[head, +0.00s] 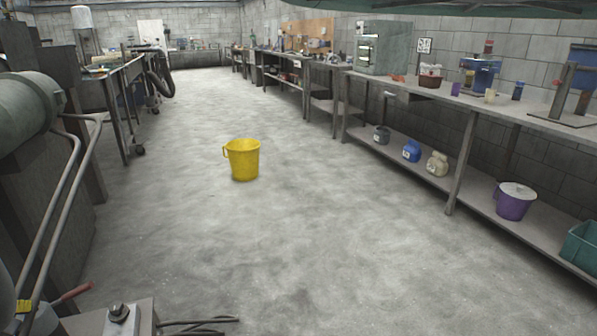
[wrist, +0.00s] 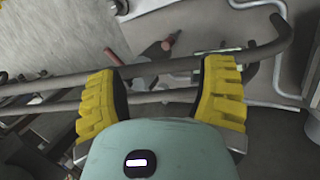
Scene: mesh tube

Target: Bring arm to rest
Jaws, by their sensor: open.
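My gripper (wrist: 160,78) shows in the wrist view, with its two yellow ridged fingers spread wide apart. It is open and nothing is held between the fingers. Grey pipes (wrist: 60,84) run across the view behind and between the fingers; whether they touch the fingers I cannot tell. My gripper is not clearly visible in the head view.
A yellow bucket (head: 243,160) stands on open concrete floor. A long workbench (head: 395,85) with a lower shelf runs along the right; a purple bucket (head: 513,202) stands on that shelf. Large machinery with bent pipes (head: 75,185) is close on the left. The middle aisle is otherwise clear.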

